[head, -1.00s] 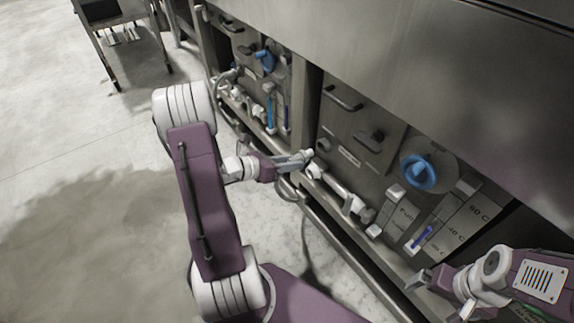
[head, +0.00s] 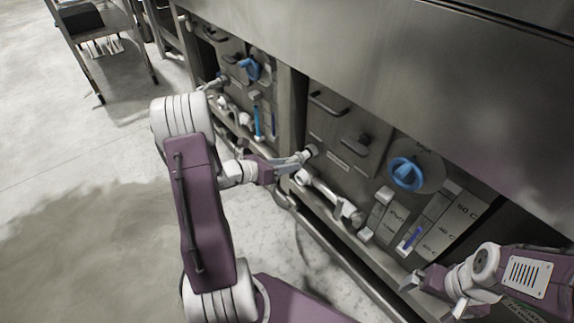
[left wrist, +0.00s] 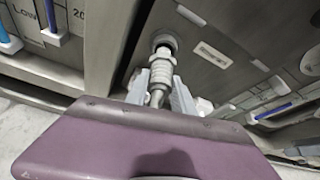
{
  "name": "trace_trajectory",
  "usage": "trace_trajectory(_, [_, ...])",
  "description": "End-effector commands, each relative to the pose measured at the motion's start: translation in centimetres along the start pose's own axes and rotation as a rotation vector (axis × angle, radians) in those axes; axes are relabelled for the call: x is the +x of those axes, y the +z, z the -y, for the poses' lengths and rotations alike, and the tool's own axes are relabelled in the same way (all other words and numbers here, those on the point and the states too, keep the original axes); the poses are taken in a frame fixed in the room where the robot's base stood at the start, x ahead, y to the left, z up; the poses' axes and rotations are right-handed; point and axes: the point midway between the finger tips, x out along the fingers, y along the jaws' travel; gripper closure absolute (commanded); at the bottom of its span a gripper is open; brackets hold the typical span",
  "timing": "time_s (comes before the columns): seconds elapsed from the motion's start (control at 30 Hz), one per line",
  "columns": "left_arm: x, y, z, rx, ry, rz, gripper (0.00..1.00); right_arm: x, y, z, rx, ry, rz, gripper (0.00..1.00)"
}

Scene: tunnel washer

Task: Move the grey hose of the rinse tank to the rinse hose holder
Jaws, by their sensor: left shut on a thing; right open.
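My left gripper (head: 292,163) is shut on a light grey ribbed hose end, close to the front panel. In the left wrist view the hose end (left wrist: 162,70) stands between the fingers (left wrist: 160,95), its tip at a round port (left wrist: 165,42) on the steel panel. I cannot tell whether it is seated in the port or only in front of it. A grey hose loop (head: 284,197) hangs below the gripper. My right gripper (head: 418,281) is open and empty at the lower right. Which fitting is the rinse hose holder cannot be read from the labels.
A white pipe with valve (head: 325,190) runs low along the panel. A blue handwheel (head: 406,174) and temperature gauges (head: 440,222) are to the right. Another panel with a blue wheel (head: 249,69) is further back. A cart (head: 100,45) stands far left; open floor is at left.

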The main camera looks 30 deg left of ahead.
Motion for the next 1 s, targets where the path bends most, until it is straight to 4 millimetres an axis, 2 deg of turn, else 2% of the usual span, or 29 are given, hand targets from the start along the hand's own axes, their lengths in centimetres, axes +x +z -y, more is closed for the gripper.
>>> trace_trajectory(0.27, [1.5,0.6,0.0,0.000,-0.001,0.000,1.00,-0.1,0.0,0.0,0.000,0.000,0.000,0.00])
trace_trajectory(1.0, [2.0,0.8,0.0,0.000,-0.001,0.000,1.00,-0.1,0.0,0.0,0.000,0.000,0.000,0.00])
